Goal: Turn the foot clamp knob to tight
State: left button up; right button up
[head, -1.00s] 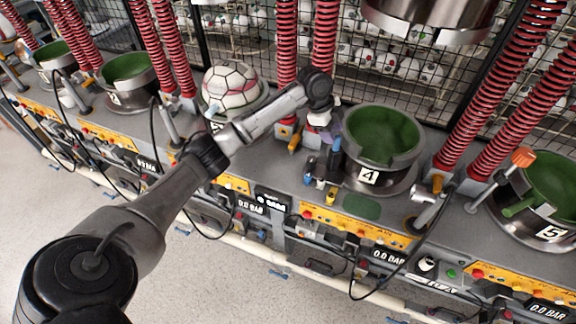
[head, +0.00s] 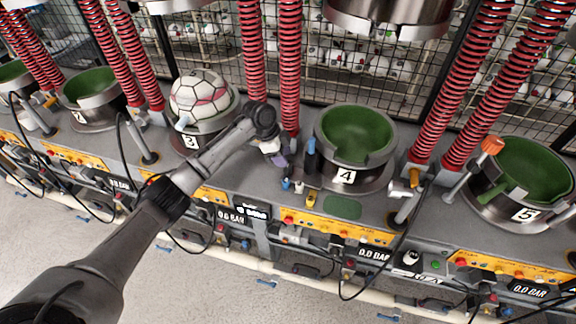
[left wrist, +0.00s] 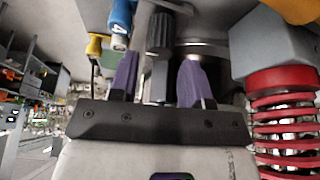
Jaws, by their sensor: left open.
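A dark, ribbed upright knob (left wrist: 160,35) on a stem, which looks like the foot clamp knob, shows in the left wrist view. It appears between the two purple fingertips of my left gripper (left wrist: 157,78), with gaps on both sides. The gripper is open and empty. In the head view my left gripper (head: 277,158) points down, just left of a dark post with a blue part (head: 311,158) beside mould 4 (head: 357,135). I cannot tell whether that post is the same knob. My right gripper is not in view.
Red springs (head: 290,70) rise close behind my left gripper; one (left wrist: 285,110) fills the right of the wrist view. Small blue and yellow parts (head: 311,200) stand at the bench front. A ball (head: 200,95) sits in mould 3. Station 5 (head: 525,175) is right.

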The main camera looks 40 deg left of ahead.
aim_at(288, 168)
pick_arm(q)
jog(key=shift+x, duration=2.6)
